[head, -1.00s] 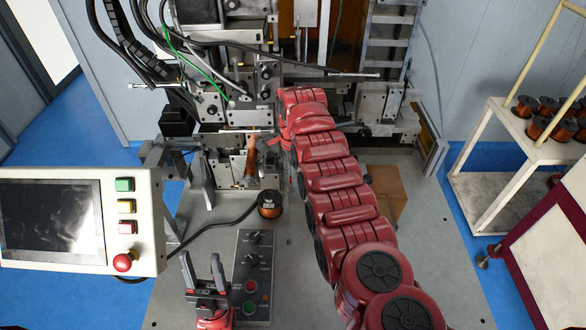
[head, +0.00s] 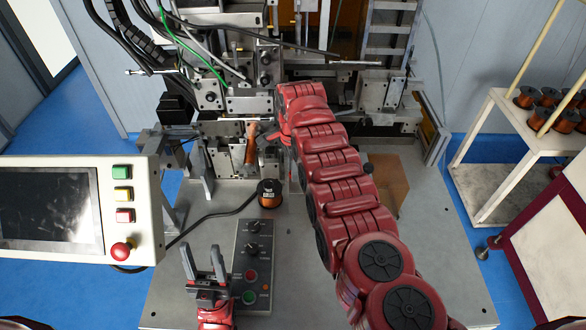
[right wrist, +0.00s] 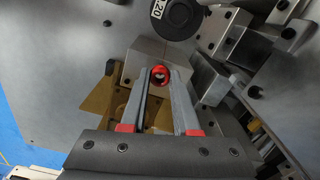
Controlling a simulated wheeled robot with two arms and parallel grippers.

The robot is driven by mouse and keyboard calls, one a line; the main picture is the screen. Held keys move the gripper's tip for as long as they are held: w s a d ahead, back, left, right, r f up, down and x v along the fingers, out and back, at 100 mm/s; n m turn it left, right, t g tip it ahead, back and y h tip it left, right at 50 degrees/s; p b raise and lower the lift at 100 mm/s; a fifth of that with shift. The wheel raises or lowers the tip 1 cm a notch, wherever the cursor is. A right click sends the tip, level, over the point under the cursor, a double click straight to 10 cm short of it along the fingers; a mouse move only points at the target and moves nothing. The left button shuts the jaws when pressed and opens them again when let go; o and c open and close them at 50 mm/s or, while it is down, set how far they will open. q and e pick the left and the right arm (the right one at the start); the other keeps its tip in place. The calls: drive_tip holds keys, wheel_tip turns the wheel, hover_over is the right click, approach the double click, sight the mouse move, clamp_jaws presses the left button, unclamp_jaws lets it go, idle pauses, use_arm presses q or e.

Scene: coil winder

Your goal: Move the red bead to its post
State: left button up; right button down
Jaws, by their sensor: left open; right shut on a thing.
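The red bead (right wrist: 160,74) is a small red ring in the right wrist view, held between the fingertips of my right gripper (right wrist: 161,76). A pale metal block shows behind it; I cannot tell whether the bead touches it. In the head view my right gripper (head: 270,137) is close to the front of the winding machine, and the bead is hidden there. My left gripper (head: 205,262) is open and empty, its fingers upright beside the control box. I cannot make out the bead's post with certainty.
A copper wire spool (head: 269,193) stands on the grey table near the right gripper. A control box (head: 252,268) with knobs lies in front of it. A screen panel (head: 80,213) is at left, and a cart (head: 525,140) with several spools at right.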

drive_tip(key=shift+f+b, duration=0.55)
drive_tip(key=shift+f, duration=0.15)
drive_tip(key=shift+f, duration=0.2)
drive_tip(key=c, duration=0.6)
unclamp_jaws()
drive_tip(key=shift+r, duration=0.15)
